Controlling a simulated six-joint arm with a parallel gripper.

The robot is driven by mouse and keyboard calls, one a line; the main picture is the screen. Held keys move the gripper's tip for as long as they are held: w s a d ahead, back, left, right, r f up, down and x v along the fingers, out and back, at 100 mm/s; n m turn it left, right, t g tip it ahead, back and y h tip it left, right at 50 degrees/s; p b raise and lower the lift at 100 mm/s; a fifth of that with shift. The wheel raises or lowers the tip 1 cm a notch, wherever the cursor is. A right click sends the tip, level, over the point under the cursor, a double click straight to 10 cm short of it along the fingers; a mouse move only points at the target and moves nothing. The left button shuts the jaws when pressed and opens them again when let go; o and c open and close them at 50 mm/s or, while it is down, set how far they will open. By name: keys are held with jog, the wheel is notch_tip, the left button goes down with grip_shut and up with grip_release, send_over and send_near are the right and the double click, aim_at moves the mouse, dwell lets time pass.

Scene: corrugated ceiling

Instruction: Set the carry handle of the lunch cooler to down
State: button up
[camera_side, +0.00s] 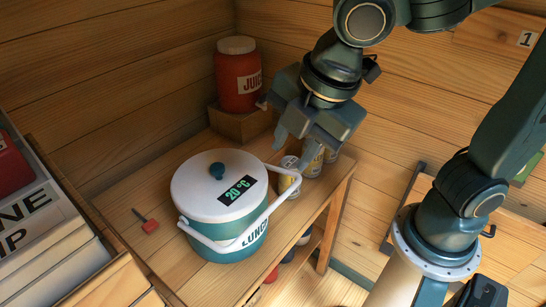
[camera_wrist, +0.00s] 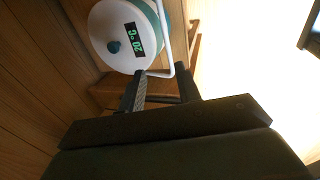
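The lunch cooler (camera_side: 205,187) is a round teal tub with a white lid, a dark knob and a "20 °C" display. It stands upright on a wooden shelf, and its lid shows at the top of the wrist view (camera_wrist: 110,25). Its white carry handle (camera_side: 270,212) sticks out on the front right side, well away from the lid's top. In the wrist view the handle's corner (camera_wrist: 170,72) is close to my fingertips. My gripper (camera_side: 293,152) is above and behind that corner, its two fingers apart (camera_wrist: 160,78). I cannot tell whether they touch the handle.
A red juice jug (camera_side: 238,75) stands on a wooden block behind the cooler. Several small cans (camera_side: 311,158) stand under my gripper. A small red item (camera_side: 150,226) lies left of the cooler. The shelf's right edge (camera_side: 338,190) is near.

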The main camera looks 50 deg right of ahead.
jog(key=c, duration=0.6)
jog(key=shift+w+a, duration=0.15)
grip_shut()
jog(key=shift+w+a+f+g, duration=0.1)
jog(key=shift+w+f+g, duration=0.1)
jog(key=shift+w+g, duration=1.05)
jog(key=shift+w+f+g, duration=0.15)
jog(key=shift+w+g, duration=0.8)
jog(key=shift+w, duration=0.55)
